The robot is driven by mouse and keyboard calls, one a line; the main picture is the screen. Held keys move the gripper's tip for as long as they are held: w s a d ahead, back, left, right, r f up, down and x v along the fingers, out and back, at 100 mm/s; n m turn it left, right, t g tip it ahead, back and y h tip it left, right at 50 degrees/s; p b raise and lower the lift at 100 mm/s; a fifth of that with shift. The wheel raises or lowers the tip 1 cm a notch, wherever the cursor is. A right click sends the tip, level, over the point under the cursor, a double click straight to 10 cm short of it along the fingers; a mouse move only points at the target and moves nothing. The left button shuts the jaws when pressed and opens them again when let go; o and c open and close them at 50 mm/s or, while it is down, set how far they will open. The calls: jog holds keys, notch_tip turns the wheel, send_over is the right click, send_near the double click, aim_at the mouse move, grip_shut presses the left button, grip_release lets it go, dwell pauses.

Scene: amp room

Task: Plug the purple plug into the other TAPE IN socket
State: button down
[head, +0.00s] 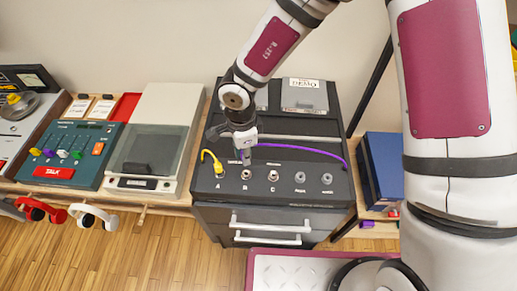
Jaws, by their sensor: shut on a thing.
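My gripper (245,152) points down over the front of the black amp unit (212,182), a little above and behind socket B (246,175). It is shut on the purple plug, whose body is mostly hidden by the fingers. The purple cable (300,150) runs from the gripper to the right and bends down at the panel's right side. Whether the plug touches anything cannot be told. Socket B and socket C (272,175) look empty. A yellow plug (219,171) sits at socket A with its cable curling up left. The small labels above the sockets are unreadable.
Two grey knobs or sockets (299,177) are right of C. Left stand a scale-like device (150,150) and a teal TALK panel (75,150). A blue binder (384,165) stands right. Headphones (92,217) hang at the front left.

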jog(key=shift+f+b, duration=0.85)
jog(key=shift+f, duration=1.95)
jog(key=shift+f, duration=1.05)
jog(key=c, duration=1.4)
grip_release()
jog(key=shift+c, duration=0.2)
notch_tip(320, 180, up, 12)
